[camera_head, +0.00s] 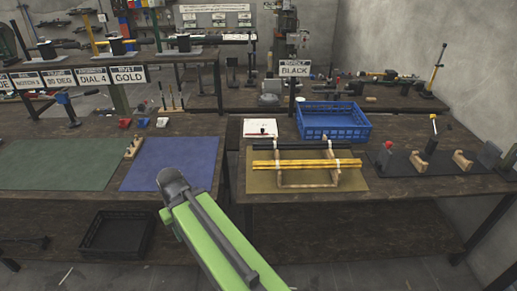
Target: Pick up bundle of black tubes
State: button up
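A bundle of black tubes (300,146) lies across the back of a wooden cradle (281,179) on the right-hand table. A yellow bundle of tubes (300,166) with pale ties lies in front of it on the same cradle. The cradle stands on an olive mat (265,184). My green arm comes up from the bottom of the picture. Its dark grey end (172,186) is in front of the blue mat, left of the cradle and apart from both bundles. Its fingers cannot be made out.
A blue crate (334,121) stands behind the cradle, and a white sheet (260,128) lies to its left. A black mat (400,166) with wooden stands is at the right. A gap separates the two front tables. The blue mat (172,164) is bare.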

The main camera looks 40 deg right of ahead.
aim_at(338, 144)
jog(key=u, duration=0.1)
jog(key=k, duration=0.15)
jog(key=u, duration=2.35)
jog(key=k, duration=2)
jog(key=z, duration=1.4)
jog(key=i, duration=1.65)
jog(key=u, duration=0.05)
